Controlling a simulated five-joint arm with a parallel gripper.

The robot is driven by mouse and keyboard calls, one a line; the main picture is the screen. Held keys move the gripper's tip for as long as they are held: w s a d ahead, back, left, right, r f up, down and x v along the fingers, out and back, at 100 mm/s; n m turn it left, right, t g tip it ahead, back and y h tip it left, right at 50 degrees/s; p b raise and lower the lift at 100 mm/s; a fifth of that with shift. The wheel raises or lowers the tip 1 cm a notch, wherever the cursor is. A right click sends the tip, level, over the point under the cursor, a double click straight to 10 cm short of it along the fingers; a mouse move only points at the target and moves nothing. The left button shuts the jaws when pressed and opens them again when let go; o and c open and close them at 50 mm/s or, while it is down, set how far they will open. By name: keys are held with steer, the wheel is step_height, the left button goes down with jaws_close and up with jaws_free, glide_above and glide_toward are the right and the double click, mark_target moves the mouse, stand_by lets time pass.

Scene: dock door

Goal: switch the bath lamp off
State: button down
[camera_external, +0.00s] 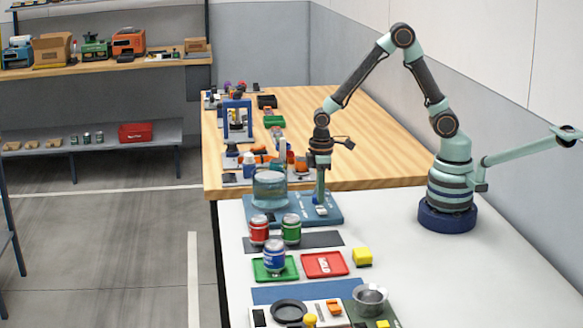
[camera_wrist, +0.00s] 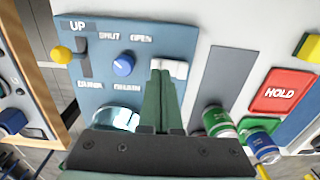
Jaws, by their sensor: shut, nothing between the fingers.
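My gripper (camera_external: 320,200) points down over the right part of a blue panel (camera_external: 333,217). Its green fingers are shut and empty in the wrist view (camera_wrist: 163,76). Their tips are at a white switch (camera_wrist: 174,68), which also shows just below the gripper in the external view (camera_external: 321,210). The fingers hide part of the switch, and I cannot tell whether they touch it or which way it is set. The round glass bath (camera_external: 270,189) stands on the panel to the left of the gripper. I cannot make out whether a lamp is lit.
The panel has a blue knob (camera_wrist: 123,65) and a yellow-tipped lever (camera_wrist: 62,54). Red (camera_external: 259,230), green (camera_external: 291,229) and blue (camera_external: 274,256) cans stand nearby. A red HOLD tray (camera_external: 325,264) and a yellow block (camera_external: 362,257) sit beyond a dark strip (camera_wrist: 226,75).

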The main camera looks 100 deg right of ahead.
steer(key=shift+r, duration=2.8)
steer(key=shift+r, duration=0.1)
step_height(320, 180, up, 8)
steer(key=t, duration=0.3)
glide_above(320, 208)
steer(key=s+a, duration=0.2)
steer(key=a, duration=0.2)
steer(key=s+a+r+t, duration=0.2)
steer(key=s+a+r, duration=0.2)
steer(key=s+r, duration=0.1)
steer(key=shift+s+r+t, duration=0.2)
steer(key=shift+r+t, duration=0.1)
steer(key=shift+r, duration=0.3)
